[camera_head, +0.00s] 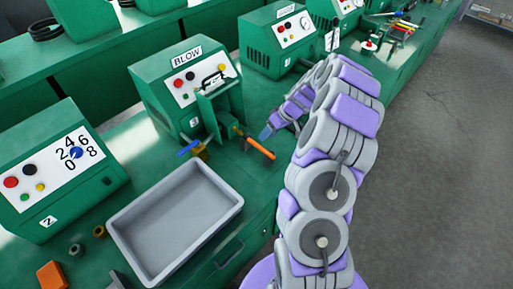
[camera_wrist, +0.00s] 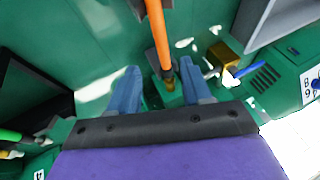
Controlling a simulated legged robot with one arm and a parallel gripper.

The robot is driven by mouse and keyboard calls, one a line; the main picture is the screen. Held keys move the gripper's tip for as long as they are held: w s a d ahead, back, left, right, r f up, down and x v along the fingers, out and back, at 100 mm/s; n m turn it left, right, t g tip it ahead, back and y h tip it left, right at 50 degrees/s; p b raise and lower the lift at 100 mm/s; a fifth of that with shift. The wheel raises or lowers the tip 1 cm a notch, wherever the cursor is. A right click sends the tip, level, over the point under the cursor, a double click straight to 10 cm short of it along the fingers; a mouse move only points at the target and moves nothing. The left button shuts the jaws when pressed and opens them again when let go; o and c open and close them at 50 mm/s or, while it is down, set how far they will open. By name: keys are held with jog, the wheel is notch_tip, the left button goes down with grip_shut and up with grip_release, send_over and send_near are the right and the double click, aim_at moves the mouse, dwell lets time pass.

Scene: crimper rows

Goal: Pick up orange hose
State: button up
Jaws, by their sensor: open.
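The orange hose (camera_head: 259,148) is a thin orange stick-like piece at the green machine marked BLOW (camera_head: 185,82), beside its open front flap. In the wrist view the orange hose (camera_wrist: 158,35) runs from the top edge down to a brass-coloured end between my fingertips. My gripper (camera_head: 268,130) is just right of the hose in the head view. In the wrist view my gripper (camera_wrist: 160,82) has its two blue fingers spread apart, one on each side of the hose's end. It does not look clamped.
A grey empty tray (camera_head: 232,198) sits on the green bench in front. A blue-handled brass valve (camera_head: 195,149) is left of the hose, near the machine. A numbered machine (camera_head: 60,165) stands at left, and other green machines stand farther back. Grey floor is free at right.

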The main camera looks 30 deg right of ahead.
aim_at(258, 146)
jog(key=b+x, duration=0.1)
jog(key=x, duration=0.5)
jog(key=shift+s+a+f+b, duration=0.1)
jog(key=shift+a+f+b, duration=0.15)
jog(key=shift+a+b, duration=0.1)
jog(key=shift+d, duration=0.3)
jog(key=c, duration=0.6)
jog(key=shift+a, duration=0.15)
grip_shut()
